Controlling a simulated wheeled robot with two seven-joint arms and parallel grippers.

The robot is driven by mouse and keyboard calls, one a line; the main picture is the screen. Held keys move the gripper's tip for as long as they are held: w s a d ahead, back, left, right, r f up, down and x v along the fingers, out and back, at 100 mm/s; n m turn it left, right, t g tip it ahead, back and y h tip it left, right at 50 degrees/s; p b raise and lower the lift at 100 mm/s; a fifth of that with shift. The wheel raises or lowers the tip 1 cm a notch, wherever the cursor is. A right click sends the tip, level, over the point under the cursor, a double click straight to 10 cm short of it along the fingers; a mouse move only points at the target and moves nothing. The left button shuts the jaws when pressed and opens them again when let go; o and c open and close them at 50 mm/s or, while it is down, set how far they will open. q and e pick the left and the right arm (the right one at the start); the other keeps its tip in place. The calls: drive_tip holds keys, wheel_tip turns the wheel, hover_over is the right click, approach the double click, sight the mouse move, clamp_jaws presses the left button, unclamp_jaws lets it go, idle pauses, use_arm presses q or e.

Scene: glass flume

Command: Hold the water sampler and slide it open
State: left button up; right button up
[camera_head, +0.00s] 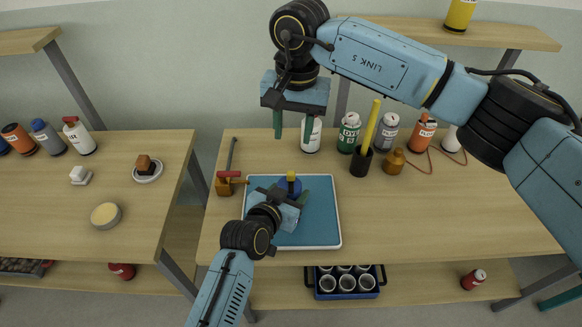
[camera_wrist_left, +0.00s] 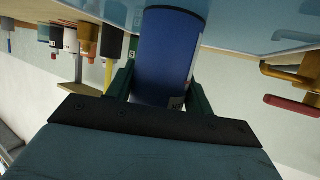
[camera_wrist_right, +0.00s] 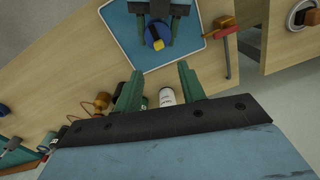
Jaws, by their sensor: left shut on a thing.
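The water sampler is a blue cylinder with a yellow knob on top (camera_head: 291,182). It stands on a blue tray with a white rim (camera_head: 325,225). My left gripper (camera_head: 290,197) is shut around the sampler's body, with green fingers on both sides. The left wrist view shows the blue body (camera_wrist_left: 165,55) close up between the fingers, with part of a white label. My right gripper (camera_head: 294,128) is open and empty, raised above and behind the tray. The right wrist view shows the sampler (camera_wrist_right: 157,37) beyond its fingers, from above. The sampler's lower part is hidden in the head view.
A red-handled brown valve (camera_head: 226,184) stands left of the tray. A shelf below holds a blue crate (camera_head: 346,295).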

sight(291, 173)
wheel_tip(291, 173, down, 12)
drive_tip(key=shift+a+r+n+h, duration=0.2)
drive_tip(key=shift+n+h, duration=0.1)
drive_tip(key=shift+n, duration=0.8)
clamp_jaws()
